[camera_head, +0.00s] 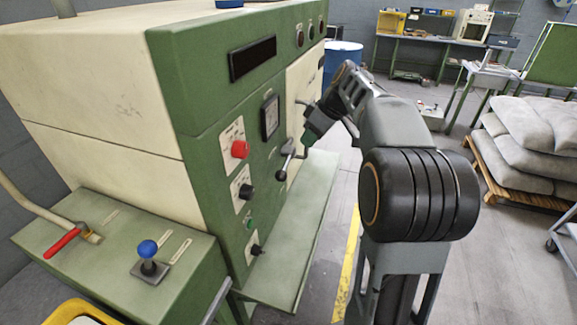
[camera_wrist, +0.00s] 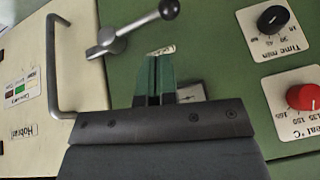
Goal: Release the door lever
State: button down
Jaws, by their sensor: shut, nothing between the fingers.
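The door lever (camera_head: 284,160) is a grey metal arm with a dark ball knob, on the green front panel of the machine beside the cream door. In the wrist view the lever (camera_wrist: 135,28) runs from its hub up and right to the ball at the top edge. My gripper (camera_head: 308,138) is near the panel, beside the lever, in the head view. In the wrist view its green fingers (camera_wrist: 155,75) are together and empty. They appear below and right of the lever, apart from it in the picture; the depth gap is hard to judge.
A U-shaped bar handle (camera_wrist: 57,65) stands out from the cream door (camera_wrist: 25,60) left of my fingers. A black knob (camera_wrist: 273,19) and a red knob (camera_wrist: 303,97) stick out on the right. A green ledge (camera_head: 300,240) runs below the panel. Sacks (camera_head: 525,135) lie on a pallet at right.

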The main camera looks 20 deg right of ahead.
aim_at(284, 171)
jog(key=shift+s+a+p+x, duration=0.1)
jog(key=shift+p+x, duration=0.05)
jog(key=shift+x, duration=1.65)
jog(key=shift+s+a+p+x, duration=0.1)
jog(key=shift+s+x, duration=0.05)
jog(key=shift+x, duration=1.65)
jog(key=shift+s+a+p+x, duration=0.1)
jog(key=shift+p+x, duration=0.05)
jog(key=shift+x, duration=1.6)
